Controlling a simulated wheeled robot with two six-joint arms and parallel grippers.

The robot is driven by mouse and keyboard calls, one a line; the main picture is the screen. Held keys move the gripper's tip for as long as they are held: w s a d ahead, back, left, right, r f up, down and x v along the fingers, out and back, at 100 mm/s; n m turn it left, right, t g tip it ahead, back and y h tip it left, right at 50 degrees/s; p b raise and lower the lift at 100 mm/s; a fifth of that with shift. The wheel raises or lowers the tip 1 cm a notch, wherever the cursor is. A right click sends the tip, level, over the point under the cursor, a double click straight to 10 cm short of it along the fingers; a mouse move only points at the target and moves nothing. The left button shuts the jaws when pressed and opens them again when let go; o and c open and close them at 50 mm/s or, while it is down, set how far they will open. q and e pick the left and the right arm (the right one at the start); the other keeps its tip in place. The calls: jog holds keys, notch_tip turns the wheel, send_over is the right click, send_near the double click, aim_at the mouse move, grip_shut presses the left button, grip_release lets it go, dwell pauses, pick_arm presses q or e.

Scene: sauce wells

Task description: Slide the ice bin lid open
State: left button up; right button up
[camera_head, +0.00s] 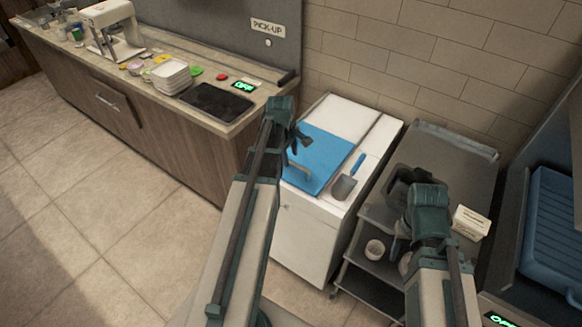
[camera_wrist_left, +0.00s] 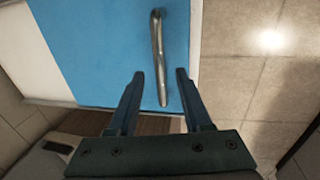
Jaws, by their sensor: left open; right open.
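The white ice bin (camera_head: 306,238) stands in the middle of the head view. Its blue lid (camera_head: 321,149) lies on top, and it fills much of the left wrist view (camera_wrist_left: 95,50). A metal bar handle (camera_head: 299,170) is on the lid; in the left wrist view the handle (camera_wrist_left: 158,60) runs down towards my fingers. My left gripper (camera_head: 297,142) is above the lid by the handle. Its open fingers (camera_wrist_left: 158,88) are on either side of the handle's near end in the wrist picture; contact cannot be told. My right gripper (camera_head: 412,185) is over the metal cart, its fingers mostly hidden.
A scoop (camera_head: 345,186) lies on the bin's white top, right of the lid. A metal cart (camera_head: 455,155) with a white container (camera_head: 470,223) stands close on the right. The wooden counter (camera_head: 170,145) is on the left. Tiled floor (camera_head: 90,240) lies open at the front left.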

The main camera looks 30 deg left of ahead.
pick_arm(q)
jog(key=shift+w+f+b, duration=0.2)
jog(key=shift+f+b, duration=0.55)
jog(key=shift+f, duration=0.5)
jog(key=shift+r, duration=0.1)
grip_shut()
dwell(0.4)
